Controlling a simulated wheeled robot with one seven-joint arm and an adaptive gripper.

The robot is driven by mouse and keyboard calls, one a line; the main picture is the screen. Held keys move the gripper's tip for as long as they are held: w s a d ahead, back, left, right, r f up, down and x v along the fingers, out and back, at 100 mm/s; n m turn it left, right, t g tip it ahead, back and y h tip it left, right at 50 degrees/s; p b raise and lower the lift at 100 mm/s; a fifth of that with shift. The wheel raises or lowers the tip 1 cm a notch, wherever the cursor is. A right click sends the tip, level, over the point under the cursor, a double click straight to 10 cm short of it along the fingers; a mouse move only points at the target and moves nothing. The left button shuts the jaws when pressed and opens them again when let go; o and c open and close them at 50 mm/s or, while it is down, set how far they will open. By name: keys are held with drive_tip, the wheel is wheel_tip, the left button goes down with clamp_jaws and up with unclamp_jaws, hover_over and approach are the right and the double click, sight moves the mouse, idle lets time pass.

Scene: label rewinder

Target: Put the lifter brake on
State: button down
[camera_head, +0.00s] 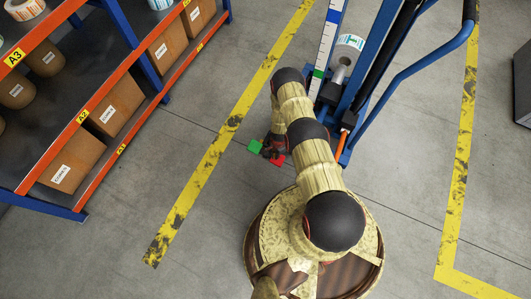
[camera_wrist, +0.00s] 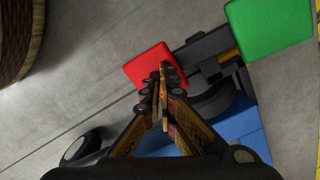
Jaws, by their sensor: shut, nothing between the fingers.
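The lifter (camera_head: 352,140) is a blue upright frame with a curved push handle. Low at its base are a red pedal (camera_head: 278,160) and a green pedal (camera_head: 255,146), partly covered by my gripper in the head view. In the wrist view the red pedal (camera_wrist: 148,60) is just beyond my fingertips, and the green pedal (camera_wrist: 270,28) is at the upper right, at the other end of a dark bar. My gripper (camera_wrist: 164,72) is shut and empty, its tips overlapping the red pedal in the picture. I cannot tell whether they touch it.
A label roll (camera_head: 348,48) sits on the lifter's spindle. A blue and orange shelf rack (camera_head: 100,150) with boxes and rolls stands at the left. Yellow floor lines (camera_head: 215,155) run on both sides. The floor between rack and lifter is clear. Caster wheels (camera_wrist: 82,148) show near the gripper.

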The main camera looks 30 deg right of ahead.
wheel_tip(320, 180, up, 9)
drive_tip(key=p, duration=0.8)
idle(0.4)
